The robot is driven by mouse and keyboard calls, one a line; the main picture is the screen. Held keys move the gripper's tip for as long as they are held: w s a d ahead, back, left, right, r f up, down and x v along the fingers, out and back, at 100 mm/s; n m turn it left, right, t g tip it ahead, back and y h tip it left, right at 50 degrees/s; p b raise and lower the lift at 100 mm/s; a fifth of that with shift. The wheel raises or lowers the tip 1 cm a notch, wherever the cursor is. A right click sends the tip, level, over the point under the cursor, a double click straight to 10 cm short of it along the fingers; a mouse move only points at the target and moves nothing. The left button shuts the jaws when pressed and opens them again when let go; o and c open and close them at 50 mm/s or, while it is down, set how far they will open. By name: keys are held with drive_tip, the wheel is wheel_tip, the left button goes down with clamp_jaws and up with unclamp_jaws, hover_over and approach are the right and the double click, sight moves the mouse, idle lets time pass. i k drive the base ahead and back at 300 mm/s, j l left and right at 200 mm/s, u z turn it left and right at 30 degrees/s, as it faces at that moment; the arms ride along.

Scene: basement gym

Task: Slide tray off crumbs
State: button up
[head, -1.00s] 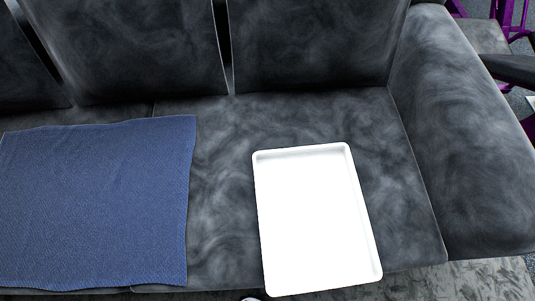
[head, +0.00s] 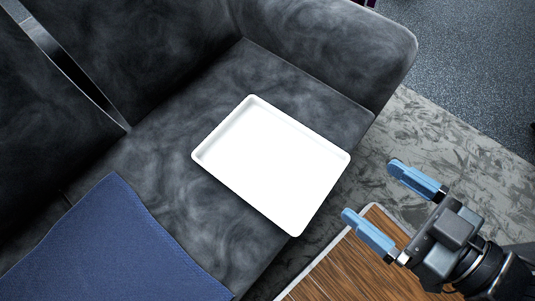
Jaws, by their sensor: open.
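A white rectangular tray (head: 268,165) with a low raised rim lies flat on the dark grey sofa seat (head: 165,165), its near corner reaching the seat's front edge. No crumbs show; whatever is under the tray is hidden. My gripper (head: 377,202) is at the lower right of the head view, open and empty, its two blue fingers spread and pointing left toward the tray. It is apart from the tray, beyond the seat's front edge.
A blue cloth (head: 120,250) lies on the seat at the lower left. The sofa's armrest (head: 335,40) rises behind the tray. A wooden-topped surface (head: 350,268) stands below my gripper. A patterned grey rug (head: 430,140) covers the floor at right.

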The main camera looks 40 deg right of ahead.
sight(280, 166)
drive_tip(key=l+u, duration=0.1)
drive_tip(key=l, duration=0.35)
drive_tip(key=k+l+u, duration=0.1)
drive_tip(key=l, duration=0.35)
drive_tip(key=k+l+u, duration=0.1)
drive_tip(key=l, duration=0.35)
drive_tip(key=k+l, duration=0.15)
drive_tip(key=l, duration=0.3)
drive_tip(key=u, duration=0.05)
